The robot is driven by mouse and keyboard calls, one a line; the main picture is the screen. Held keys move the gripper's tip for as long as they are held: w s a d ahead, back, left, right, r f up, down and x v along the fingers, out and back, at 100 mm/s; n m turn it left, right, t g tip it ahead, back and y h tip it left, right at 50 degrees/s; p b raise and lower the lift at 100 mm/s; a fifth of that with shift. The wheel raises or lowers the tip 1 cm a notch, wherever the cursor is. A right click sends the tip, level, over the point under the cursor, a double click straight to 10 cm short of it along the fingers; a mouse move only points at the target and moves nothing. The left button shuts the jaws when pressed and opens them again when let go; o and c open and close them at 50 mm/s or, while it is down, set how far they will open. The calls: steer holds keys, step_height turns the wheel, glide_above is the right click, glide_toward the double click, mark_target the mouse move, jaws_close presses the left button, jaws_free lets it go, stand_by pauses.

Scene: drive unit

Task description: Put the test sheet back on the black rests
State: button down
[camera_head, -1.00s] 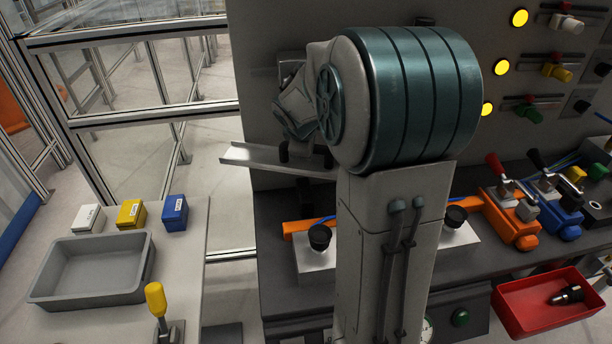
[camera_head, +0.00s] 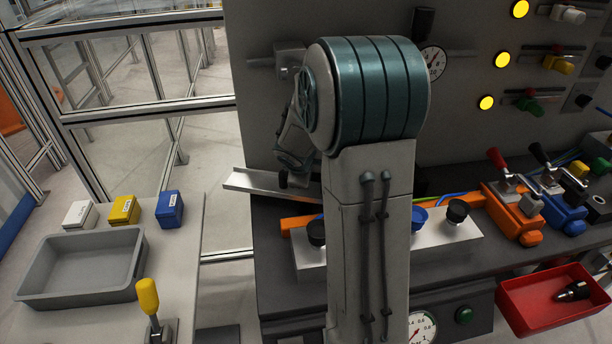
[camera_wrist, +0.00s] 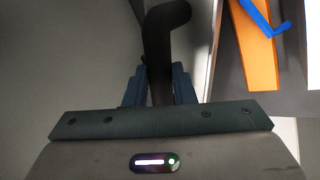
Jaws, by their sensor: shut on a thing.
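The test sheet, a pale metal strip (camera_head: 250,183) with a raised edge, is held above the bench's left end, its right part hidden behind my arm. In the wrist view my gripper (camera_wrist: 157,78) is shut on a bent black handle (camera_wrist: 165,32). Dark parts show at the sheet beside my wrist in the head view, where my fingers are mostly hidden. Two round black rests, the left one (camera_head: 316,233) and the right one (camera_head: 457,210), stand on a silver block (camera_head: 440,233). The sheet is apart from them, up and left of the left rest.
An orange bar (camera_head: 300,222) lies behind the silver block, and a blue round part (camera_head: 418,217) shows between the rests. Orange (camera_head: 515,212) and blue (camera_head: 560,212) clamp units stand right. A red bin (camera_head: 540,308) is front right; a grey tray (camera_head: 80,290) stands on the left table.

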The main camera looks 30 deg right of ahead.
steer(key=shift+r, duration=0.1)
steer(key=c, duration=1.2)
jaws_free()
steer(key=p+v, duration=0.2)
steer(key=v, duration=0.9)
steer(key=s+a+r+m+g+y, duration=0.1)
steer(key=s+a+m, duration=0.4)
steer(key=s, duration=0.5)
steer(key=s+a+r+m+g+y, duration=0.1)
steer(key=s+a+m+y, duration=0.2)
steer(key=s, duration=0.8)
steer(key=a+m, duration=0.2)
steer(key=a, duration=0.2)
steer(key=shift+r, duration=0.25)
